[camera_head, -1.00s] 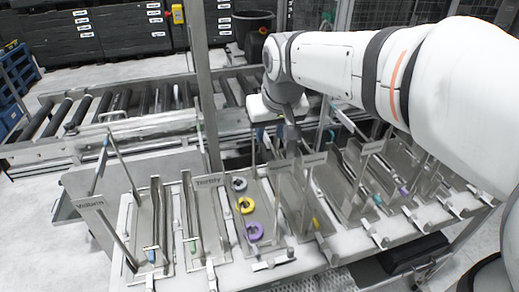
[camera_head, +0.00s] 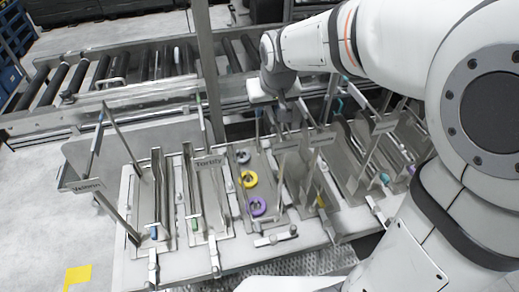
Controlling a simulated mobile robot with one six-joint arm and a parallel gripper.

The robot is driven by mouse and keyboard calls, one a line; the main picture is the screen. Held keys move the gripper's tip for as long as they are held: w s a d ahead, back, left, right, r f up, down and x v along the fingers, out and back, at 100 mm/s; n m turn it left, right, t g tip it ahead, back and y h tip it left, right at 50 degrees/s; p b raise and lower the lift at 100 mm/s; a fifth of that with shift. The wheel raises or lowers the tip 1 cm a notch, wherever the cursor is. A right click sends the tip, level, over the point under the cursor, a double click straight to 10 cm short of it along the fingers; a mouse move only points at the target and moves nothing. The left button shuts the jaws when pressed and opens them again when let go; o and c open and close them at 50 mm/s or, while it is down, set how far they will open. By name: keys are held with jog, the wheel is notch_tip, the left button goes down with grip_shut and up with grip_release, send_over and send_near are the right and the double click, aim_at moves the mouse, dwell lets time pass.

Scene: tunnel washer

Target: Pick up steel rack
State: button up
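Several steel racks stand in a row on a pale table (camera_head: 180,266). One steel rack (camera_head: 208,200) carries a label reading "Tortilly" or similar, and a rack at the left (camera_head: 150,205) has a tilted label plate beside it. Another rack holds a grey, a yellow (camera_head: 249,179) and a purple ring (camera_head: 257,206). My gripper (camera_head: 284,122) hangs at the back edge of the row, above and behind the racks right of the rings. Its fingers are small and partly lost among the uprights, so I cannot tell whether it touches a rack.
A roller conveyor (camera_head: 100,92) runs behind the table. A grey upright post (camera_head: 207,70) stands between them, left of my gripper. My arm hides the right end of the row. Open floor with a yellow mark (camera_head: 78,275) lies at the left.

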jog(key=shift+c, duration=0.4)
grip_shut()
dwell(0.9)
jog(key=shift+w+r, duration=0.1)
